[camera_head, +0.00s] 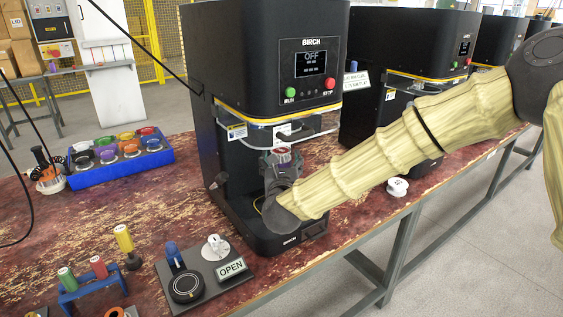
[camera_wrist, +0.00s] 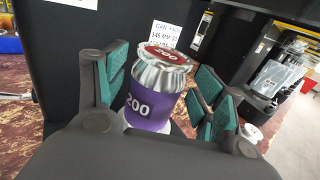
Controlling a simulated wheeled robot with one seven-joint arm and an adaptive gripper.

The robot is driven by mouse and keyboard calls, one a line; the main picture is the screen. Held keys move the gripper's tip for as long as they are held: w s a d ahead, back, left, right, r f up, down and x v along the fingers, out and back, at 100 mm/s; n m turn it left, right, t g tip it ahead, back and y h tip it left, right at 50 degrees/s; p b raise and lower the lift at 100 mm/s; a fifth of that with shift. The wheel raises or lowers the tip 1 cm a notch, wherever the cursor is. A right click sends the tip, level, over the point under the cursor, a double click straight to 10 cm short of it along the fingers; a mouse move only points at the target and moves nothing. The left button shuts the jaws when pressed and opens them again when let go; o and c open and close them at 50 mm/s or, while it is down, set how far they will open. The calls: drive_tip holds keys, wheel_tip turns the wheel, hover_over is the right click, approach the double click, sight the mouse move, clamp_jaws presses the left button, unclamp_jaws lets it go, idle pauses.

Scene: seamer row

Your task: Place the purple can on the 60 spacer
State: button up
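The purple can (camera_wrist: 150,112), with a silver neck, a red lid and the number 200, stands between my gripper's two teal-padded fingers (camera_wrist: 158,95) in the wrist view. White shows beside the can's base in the wrist view. I cannot read a 60 on any spacer, and the can's underside is hidden.
The seamer's screen reads OFF. A blue rack (camera_head: 125,172) of several coloured cans stands at left. A black board (camera_head: 207,283) with an OPEN sign lies in front. A white round piece (camera_head: 397,187) lies right of the seamer. More seamers stand along the row.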

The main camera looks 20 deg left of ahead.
drive_tip(key=shift+r, duration=0.1)
drive_tip(key=shift+r, duration=0.15)
drive_tip(key=v, duration=1.2)
drive_tip(key=shift+b, duration=0.35)
idle(2.0)
